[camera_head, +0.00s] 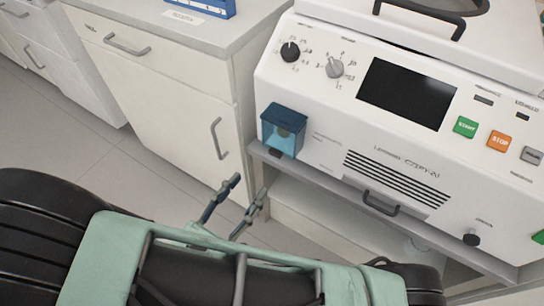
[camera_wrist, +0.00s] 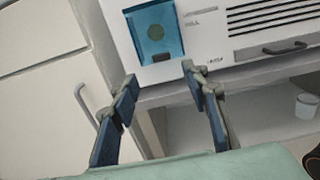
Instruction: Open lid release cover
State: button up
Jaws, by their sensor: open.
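The lid release cover (camera_head: 283,128) is a blue, see-through box on the lower left of the white machine's front, with a round button faintly visible behind it. It looks closed. In the wrist view the cover (camera_wrist: 155,33) is at the top, above and between the fingers. My gripper (camera_head: 246,190) is open and empty, in front of and below the cover, apart from it. Its two blue-padded fingers point up toward the machine in the wrist view (camera_wrist: 160,76).
The machine (camera_head: 330,150) stands on a grey bench (camera_head: 335,181) with an open space below. A drawer-like handle (camera_head: 381,203) sits under the vents. A white cabinet (camera_head: 165,100) with grey handles stands left. A white cup (camera_wrist: 306,106) is on the lower shelf.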

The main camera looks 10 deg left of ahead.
aim_at(277, 149)
jog(key=b+x, duration=0.2)
jog(key=x, duration=0.8)
jog(key=shift+r, duration=0.15)
jog(key=shift+c, duration=0.6)
grip_shut()
